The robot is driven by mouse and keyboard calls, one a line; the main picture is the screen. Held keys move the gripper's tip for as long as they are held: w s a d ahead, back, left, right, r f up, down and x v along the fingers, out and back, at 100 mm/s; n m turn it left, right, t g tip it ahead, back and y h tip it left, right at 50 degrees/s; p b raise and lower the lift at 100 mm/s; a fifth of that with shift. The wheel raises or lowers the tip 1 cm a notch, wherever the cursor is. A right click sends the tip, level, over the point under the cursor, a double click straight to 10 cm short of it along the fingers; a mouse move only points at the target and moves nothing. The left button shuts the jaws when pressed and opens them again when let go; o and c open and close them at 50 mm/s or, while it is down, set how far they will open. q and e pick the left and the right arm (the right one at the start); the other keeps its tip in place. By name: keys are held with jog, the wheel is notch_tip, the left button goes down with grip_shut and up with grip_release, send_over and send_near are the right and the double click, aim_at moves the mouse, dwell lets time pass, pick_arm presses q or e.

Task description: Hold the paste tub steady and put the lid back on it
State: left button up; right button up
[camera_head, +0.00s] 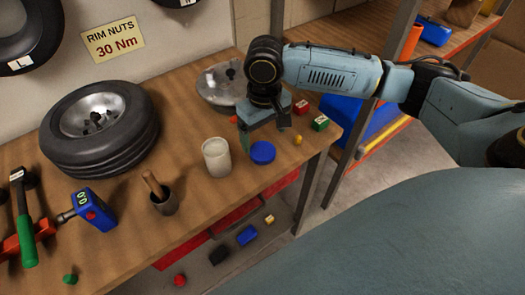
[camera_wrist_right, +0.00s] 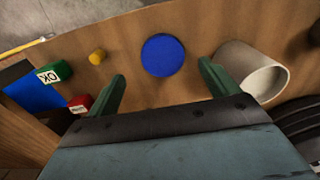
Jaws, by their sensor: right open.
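The paste tub (camera_head: 217,158) is a white, open-topped cylinder standing upright on the wooden bench. It also shows at the right of the right wrist view (camera_wrist_right: 236,72), its rim open. The lid, a round blue disc (camera_head: 262,153), lies flat on the bench to the right of the tub, apart from it. In the right wrist view the lid (camera_wrist_right: 162,55) lies beyond the gap between the fingers. My right gripper (camera_head: 264,130) is open and empty, above the bench just behind the lid; its green fingers (camera_wrist_right: 161,88) touch neither lid nor tub. My left gripper is out of view.
Small red (camera_head: 300,107) and green (camera_head: 320,123) boxes and a yellow piece (camera_head: 298,140) sit right, near the bench edge.

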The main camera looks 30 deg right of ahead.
aim_at(263, 151)
jog(key=f+b, duration=0.1)
jog(key=f, duration=0.4)
jog(key=shift+a+f, duration=0.1)
jog(key=shift+a, duration=0.1)
jog(key=c, duration=1.1)
